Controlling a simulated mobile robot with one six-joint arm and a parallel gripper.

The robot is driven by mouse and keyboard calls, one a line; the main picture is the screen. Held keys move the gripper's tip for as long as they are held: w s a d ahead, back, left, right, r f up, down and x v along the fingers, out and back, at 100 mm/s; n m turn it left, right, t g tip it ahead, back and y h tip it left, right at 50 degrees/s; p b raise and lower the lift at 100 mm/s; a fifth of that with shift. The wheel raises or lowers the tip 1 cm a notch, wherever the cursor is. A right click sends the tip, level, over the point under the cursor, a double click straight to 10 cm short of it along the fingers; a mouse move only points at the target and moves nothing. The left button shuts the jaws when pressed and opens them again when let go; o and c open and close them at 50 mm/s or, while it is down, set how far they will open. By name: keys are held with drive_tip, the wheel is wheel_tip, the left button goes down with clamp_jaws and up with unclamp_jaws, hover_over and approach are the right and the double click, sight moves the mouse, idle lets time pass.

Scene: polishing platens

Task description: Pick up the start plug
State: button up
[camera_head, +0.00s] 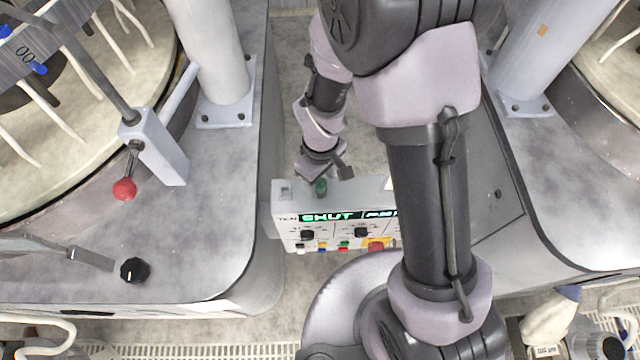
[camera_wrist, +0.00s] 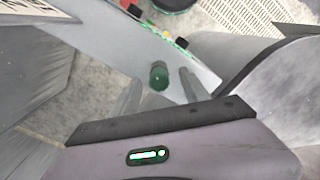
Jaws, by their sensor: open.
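The start plug, a small green cylinder (camera_head: 321,188), stands upright on top of the control box (camera_head: 288,190). The wrist view shows the green plug (camera_wrist: 158,74) too, with its round top facing the camera. My gripper (camera_head: 324,173) is at the plug in the head view, at the box's top edge. In the wrist view my gripper's two fingers (camera_wrist: 159,79) are spread, one on each side of the plug, with a gap on both sides. Nothing is held. How deep the fingertips reach beside the plug cannot be told.
The box front carries a lit display (camera_head: 330,217), knobs and coloured buttons, partly hidden by my arm. A grey polishing machine with a red-knobbed lever (camera_head: 124,189) stands left, another machine (camera_head: 590,225) right. Bare floor shows in the narrow gap between them.

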drive_tip(key=shift+w+f, duration=0.2)
drive_tip(key=shift+f, duration=0.9)
drive_tip(key=shift+s+r, duration=0.1)
clamp_jaws()
